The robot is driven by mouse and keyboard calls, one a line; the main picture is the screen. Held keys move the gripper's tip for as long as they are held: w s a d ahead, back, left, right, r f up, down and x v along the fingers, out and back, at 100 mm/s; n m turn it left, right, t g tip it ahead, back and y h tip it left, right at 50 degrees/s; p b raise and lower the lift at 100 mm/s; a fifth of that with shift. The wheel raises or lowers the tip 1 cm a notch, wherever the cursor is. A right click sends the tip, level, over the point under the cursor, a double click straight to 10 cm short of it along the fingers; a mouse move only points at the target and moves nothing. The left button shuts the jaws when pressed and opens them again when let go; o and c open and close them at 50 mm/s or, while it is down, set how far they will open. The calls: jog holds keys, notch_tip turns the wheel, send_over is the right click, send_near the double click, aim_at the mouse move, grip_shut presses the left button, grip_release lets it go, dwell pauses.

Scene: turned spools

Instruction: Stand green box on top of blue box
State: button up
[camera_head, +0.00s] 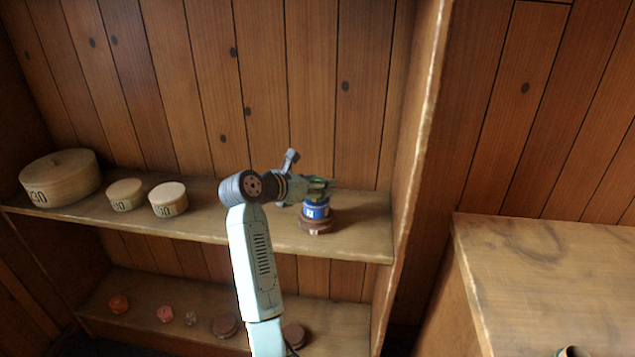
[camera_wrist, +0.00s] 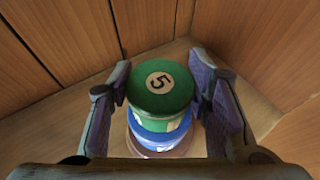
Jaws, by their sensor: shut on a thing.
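The blue box (camera_wrist: 160,137) is directly below the green box in the wrist view, and the two look lined up. I cannot tell for sure whether they touch. In the head view the blue box (camera_head: 316,210) stands on a brown round piece (camera_head: 317,226) on the upper shelf. There my gripper (camera_head: 320,187) mostly hides the green box.
The upper shelf (camera_head: 355,235) ends at an upright panel (camera_head: 415,150) close to the right of the stack. Pale round boxes (camera_head: 168,199) stand at the left. The lower shelf (camera_head: 345,320) holds several small things. A wooden cabinet top (camera_head: 550,265) is at the right.

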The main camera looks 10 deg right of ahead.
jog(key=shift+f, duration=0.15)
jog(key=o, duration=1.1)
